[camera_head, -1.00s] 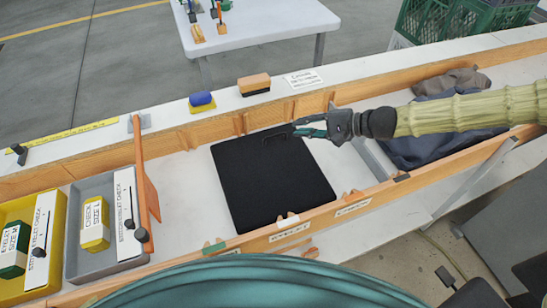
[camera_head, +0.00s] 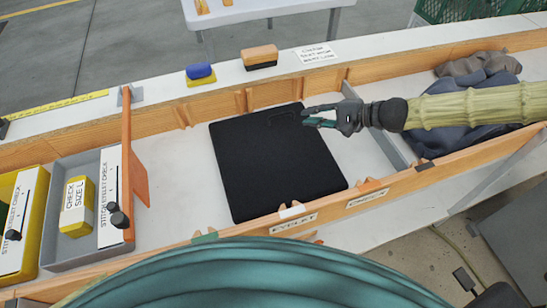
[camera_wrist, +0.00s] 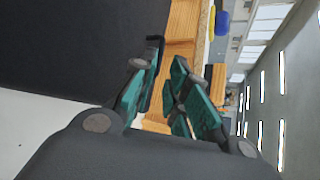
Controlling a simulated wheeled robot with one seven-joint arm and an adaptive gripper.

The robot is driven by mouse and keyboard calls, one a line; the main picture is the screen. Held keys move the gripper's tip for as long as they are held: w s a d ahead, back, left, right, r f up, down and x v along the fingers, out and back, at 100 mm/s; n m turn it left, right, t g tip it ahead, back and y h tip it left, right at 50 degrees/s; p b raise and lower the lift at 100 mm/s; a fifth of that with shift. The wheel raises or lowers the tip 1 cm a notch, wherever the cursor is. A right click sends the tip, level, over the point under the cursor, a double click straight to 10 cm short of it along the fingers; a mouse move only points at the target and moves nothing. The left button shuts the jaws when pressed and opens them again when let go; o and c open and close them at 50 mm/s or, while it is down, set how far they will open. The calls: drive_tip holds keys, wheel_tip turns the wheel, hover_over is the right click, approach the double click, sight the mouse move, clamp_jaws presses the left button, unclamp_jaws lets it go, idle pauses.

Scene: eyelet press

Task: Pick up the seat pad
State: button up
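The seat pad is a black square pad (camera_head: 275,165) lying flat on the white floor of the long wooden-sided trough. A thin dark handle-like loop (camera_head: 283,115) shows near its far edge. My gripper (camera_head: 307,116) is at the pad's far right corner, fingers pointing left toward the loop. In the wrist view my gripper (camera_wrist: 165,65) also shows a gap between the fingers, and the dark pad (camera_wrist: 70,50) fills the upper left. Whether a fingertip touches the pad or loop I cannot tell.
Wooden walls (camera_head: 165,122) border the trough. Dark folded cloth (camera_head: 445,125) lies right, beyond a grey partition. A brush (camera_head: 259,56) and blue-yellow block (camera_head: 200,74) sit on the far ledge.

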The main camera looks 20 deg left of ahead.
sight(280, 116)
drive_tip(key=shift+p+x, duration=0.35)
drive_tip(key=shift+x, duration=3)
drive_tip(key=shift+p+x, duration=0.3)
drive_tip(key=shift+x, duration=1.8)
drive_tip(key=shift+w, duration=0.1)
drive_tip(key=shift+c, duration=0.5)
clamp_jaws()
